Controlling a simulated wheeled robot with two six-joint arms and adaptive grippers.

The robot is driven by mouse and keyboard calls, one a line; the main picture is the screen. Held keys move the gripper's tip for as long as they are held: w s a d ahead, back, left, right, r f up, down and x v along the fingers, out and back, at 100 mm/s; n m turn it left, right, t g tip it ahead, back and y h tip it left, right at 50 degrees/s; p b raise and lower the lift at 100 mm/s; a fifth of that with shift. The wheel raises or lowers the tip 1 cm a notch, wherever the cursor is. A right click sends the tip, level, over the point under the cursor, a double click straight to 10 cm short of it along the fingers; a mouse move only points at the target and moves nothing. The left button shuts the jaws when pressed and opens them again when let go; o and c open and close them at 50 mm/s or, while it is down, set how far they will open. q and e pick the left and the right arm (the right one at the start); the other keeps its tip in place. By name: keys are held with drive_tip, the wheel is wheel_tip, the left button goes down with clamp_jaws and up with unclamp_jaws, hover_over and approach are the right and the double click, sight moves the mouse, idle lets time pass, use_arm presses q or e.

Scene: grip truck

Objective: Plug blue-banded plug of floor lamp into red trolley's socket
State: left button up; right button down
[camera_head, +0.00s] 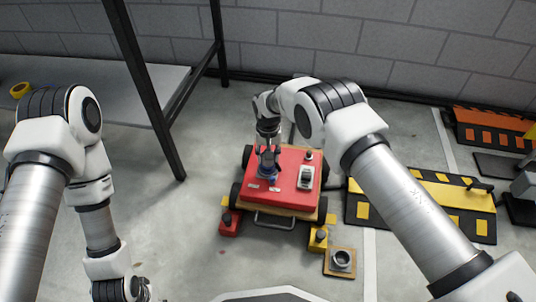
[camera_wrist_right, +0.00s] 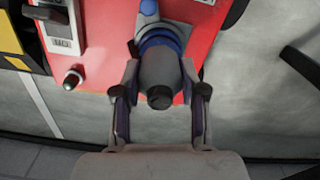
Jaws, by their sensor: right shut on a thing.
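The red trolley (camera_head: 287,196) stands on the floor in the middle of the head view; its red top (camera_wrist_right: 205,30) fills the upper part of the wrist view. My right gripper (camera_head: 267,164) reaches down over the trolley's left half. In the wrist view my right gripper (camera_wrist_right: 160,98) is shut around a dark grey plug (camera_wrist_right: 160,72). Blue rings (camera_wrist_right: 160,42) show at the plug's far end, against the red top. I cannot tell how deep the plug sits in a socket. My left gripper (camera_head: 138,290) is partly cut off at the bottom edge, away from the trolley.
A switch box (camera_head: 306,178) and a small knob (camera_head: 309,155) sit on the trolley's right side. Yellow-black ramps (camera_head: 425,207) lie to the right. A round fitting on a wooden plate (camera_head: 341,260) lies in front. A shelf frame (camera_head: 160,120) stands left.

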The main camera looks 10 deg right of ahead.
drive_tip(key=shift+f, duration=0.25)
drive_tip(key=shift+c, duration=1.2)
unclamp_jaws()
drive_tip(key=shift+r+p, duration=1.8)
drive_tip(key=shift+r, duration=0.75)
